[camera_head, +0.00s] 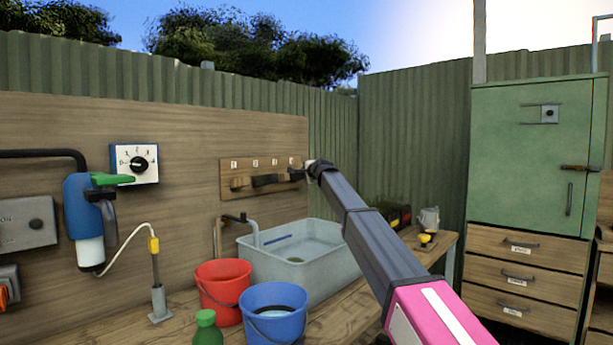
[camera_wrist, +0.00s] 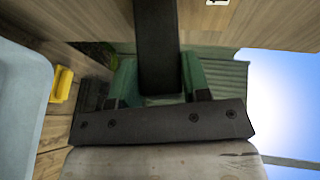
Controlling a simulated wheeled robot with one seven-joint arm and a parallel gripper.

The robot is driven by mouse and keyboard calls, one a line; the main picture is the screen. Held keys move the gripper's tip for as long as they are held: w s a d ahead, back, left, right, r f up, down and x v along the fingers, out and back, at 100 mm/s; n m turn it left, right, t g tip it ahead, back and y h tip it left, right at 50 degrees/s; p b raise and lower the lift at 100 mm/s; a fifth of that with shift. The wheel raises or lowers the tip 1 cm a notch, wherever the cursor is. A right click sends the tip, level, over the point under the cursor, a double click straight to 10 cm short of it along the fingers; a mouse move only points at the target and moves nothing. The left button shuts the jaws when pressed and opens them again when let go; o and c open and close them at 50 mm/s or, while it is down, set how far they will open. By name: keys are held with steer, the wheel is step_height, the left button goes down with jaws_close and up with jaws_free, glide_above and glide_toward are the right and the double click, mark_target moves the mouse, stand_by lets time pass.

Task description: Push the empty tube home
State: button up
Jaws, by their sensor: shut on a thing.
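A wooden rack board (camera_head: 226,166) with small numbered labels is fixed to the wooden wall panel. A brown wooden piece (camera_head: 239,184) sticks out at its left. My gripper (camera_head: 294,174) is in front of the board's right part. In the wrist view, the green fingers of my gripper (camera_wrist: 158,84) are shut on a long dark bar (camera_wrist: 157,40), which runs away from the palm. A dark piece (camera_head: 266,181) left of the gripper in the head view looks like the same bar. I cannot tell if it is the empty tube, or if its far end touches the rack.
A grey basin (camera_head: 330,284) stands below the rack, with a red bucket (camera_head: 222,304) and blue bucket (camera_head: 274,325) in front. A blue device (camera_head: 78,205) and a dial (camera_head: 138,164) are on the panel. A green cabinet (camera_head: 520,150) stands at right.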

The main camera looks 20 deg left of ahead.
steer(key=shift+a, duration=0.15)
steer(key=o, duration=1)
steer(key=v, duration=1)
steer(key=shift+s+d, duration=0.25)
steer(key=shift+s, duration=0.05)
